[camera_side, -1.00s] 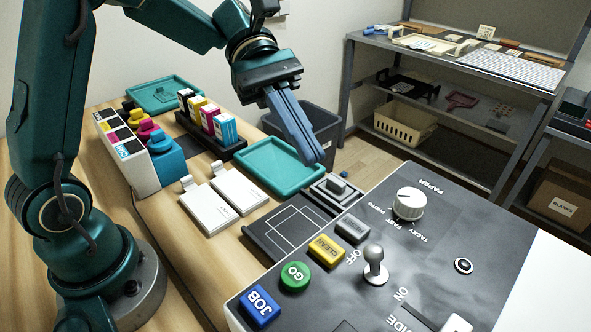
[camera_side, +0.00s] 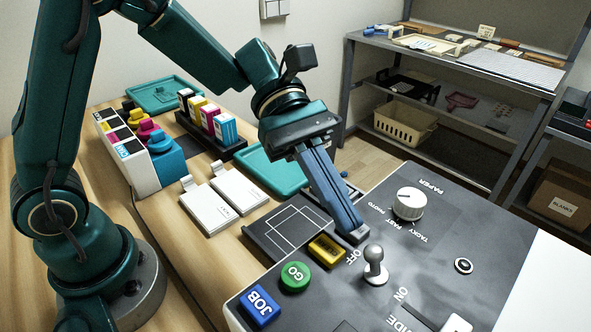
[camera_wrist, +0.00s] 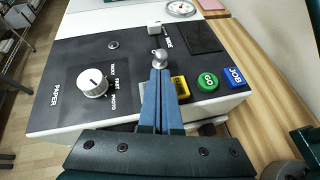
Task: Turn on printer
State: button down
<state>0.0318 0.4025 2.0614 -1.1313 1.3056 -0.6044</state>
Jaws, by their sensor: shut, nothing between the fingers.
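The printer (camera_side: 440,252) has a dark control panel at the lower right of the side view. Its toggle lever (camera_side: 374,264), a metal stick with a round knob, stands between the OFF and ON labels and seems to lean toward OFF. My gripper (camera_side: 355,236) is shut and empty. Its blue fingertips are low over the panel, just behind the lever on the OFF side. In the wrist view the fingertips (camera_wrist: 159,72) appear right at the lever knob (camera_wrist: 159,57); I cannot tell whether they touch.
On the panel are a green GO button (camera_side: 294,277), a blue JOB button (camera_side: 260,306), a yellow CLEAN button (camera_side: 327,249), a PAPER dial (camera_side: 409,204) and a white slider (camera_side: 456,324).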

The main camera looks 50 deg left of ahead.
aim_at(376, 243)
jog(key=shift+x, duration=0.85)
jog(key=shift+d+r+y, duration=0.25)
jog(key=shift+r+y, duration=0.15)
jog(key=shift+y, duration=0.4)
jog(key=shift+d+r+y, duration=0.25)
jog(key=shift+d+y, duration=0.05)
jog(key=shift+y, duration=0.3)
jog(key=shift+d+r, duration=0.3)
jog(key=shift+d, duration=0.1)
jog(key=shift+r, duration=0.1)
jog(key=shift+r, duration=0.7)
